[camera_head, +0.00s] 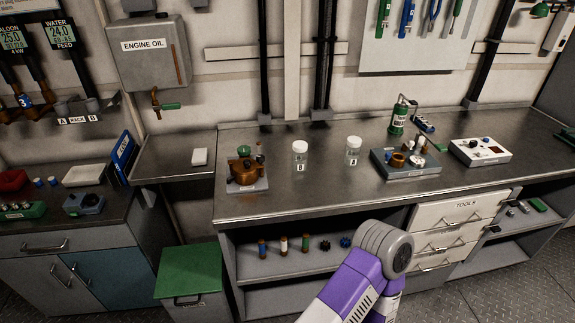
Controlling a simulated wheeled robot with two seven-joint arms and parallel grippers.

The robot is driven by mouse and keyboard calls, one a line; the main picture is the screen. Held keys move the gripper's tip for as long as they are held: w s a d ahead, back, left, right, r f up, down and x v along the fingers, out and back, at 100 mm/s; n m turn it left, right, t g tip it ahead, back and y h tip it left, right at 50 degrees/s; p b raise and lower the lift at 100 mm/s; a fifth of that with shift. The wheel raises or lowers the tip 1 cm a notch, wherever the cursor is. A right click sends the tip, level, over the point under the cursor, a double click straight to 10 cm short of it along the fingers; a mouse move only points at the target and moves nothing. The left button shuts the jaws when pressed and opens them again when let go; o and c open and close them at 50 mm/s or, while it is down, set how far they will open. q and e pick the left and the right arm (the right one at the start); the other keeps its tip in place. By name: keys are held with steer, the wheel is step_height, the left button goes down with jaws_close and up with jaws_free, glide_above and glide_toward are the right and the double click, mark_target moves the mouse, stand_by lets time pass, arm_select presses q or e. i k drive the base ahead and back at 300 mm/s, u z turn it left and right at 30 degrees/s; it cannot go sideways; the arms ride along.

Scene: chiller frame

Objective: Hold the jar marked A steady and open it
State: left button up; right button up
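Two clear jars with white lids stand upright and apart on the metal workbench (330,191). One is the left jar (300,160), the other is the right jar (353,153). Each has a small letter label on its front, too small for me to read surely, so I cannot tell which is A. Both lids are on. A purple and white link of one of my arms rises from the bottom edge in front of the bench, below the jars. Neither of my grippers shows in this view, and nothing touches the jars.
A brown device on a grey base (247,177) stands left of the jars. A grey block with parts (405,164), a green bottle (399,116) and a white box (480,152) stand right. The bench front between the jars and edge is clear.

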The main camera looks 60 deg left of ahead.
mark_target(351, 155)
steer(key=u, duration=1.9)
